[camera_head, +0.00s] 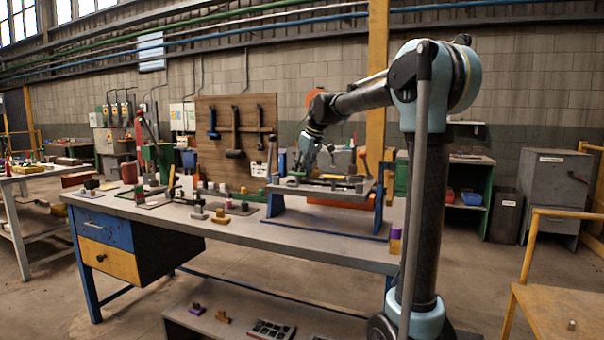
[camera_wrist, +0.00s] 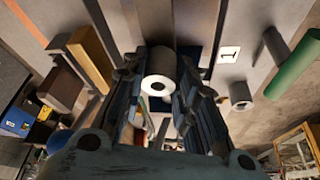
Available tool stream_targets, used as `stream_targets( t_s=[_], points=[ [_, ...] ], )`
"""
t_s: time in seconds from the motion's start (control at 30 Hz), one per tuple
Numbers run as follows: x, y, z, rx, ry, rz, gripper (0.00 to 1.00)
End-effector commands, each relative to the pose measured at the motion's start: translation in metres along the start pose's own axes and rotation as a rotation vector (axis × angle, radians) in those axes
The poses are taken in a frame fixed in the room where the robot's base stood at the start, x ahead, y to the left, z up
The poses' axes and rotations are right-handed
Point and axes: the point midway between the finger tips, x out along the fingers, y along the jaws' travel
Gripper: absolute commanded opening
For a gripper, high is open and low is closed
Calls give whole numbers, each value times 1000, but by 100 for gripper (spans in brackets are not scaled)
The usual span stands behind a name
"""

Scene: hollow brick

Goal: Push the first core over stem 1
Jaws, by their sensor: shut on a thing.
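In the wrist view a grey cylindrical core (camera_wrist: 160,62) with a pale ring end and a dark hole sits between the two fingers. My gripper (camera_wrist: 160,78) is shut on it. A white plate marked "1" (camera_wrist: 229,54) lies just right of the core. I cannot make out stem 1 itself, or whether the core touches it. In the head view my gripper (camera_head: 301,170) is low over the raised blue-legged stand (camera_head: 280,207) on the workbench. The core is too small to tell there.
The wrist view shows another grey cylinder (camera_wrist: 239,91), a green cylinder (camera_wrist: 292,68) and a yellow block (camera_wrist: 88,57). In the head view, small parts stand on the workbench (camera_head: 300,240) left of the stand.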

Motion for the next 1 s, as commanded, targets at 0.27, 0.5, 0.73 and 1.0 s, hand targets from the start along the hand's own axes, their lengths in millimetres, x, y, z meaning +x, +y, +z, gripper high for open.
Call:
stream_targets(
  t_s=[0.27, 0.5, 0.73, 1.0],
  points=[
    [0, 0, 0, 0, 0, 0, 50],
    [-1, 0, 0, 0, 0, 0, 50],
    [-25, 0, 1, 1, 0, 0, 50],
    [-77, 1, 0, 1, -1, 0, 50]
  ],
)
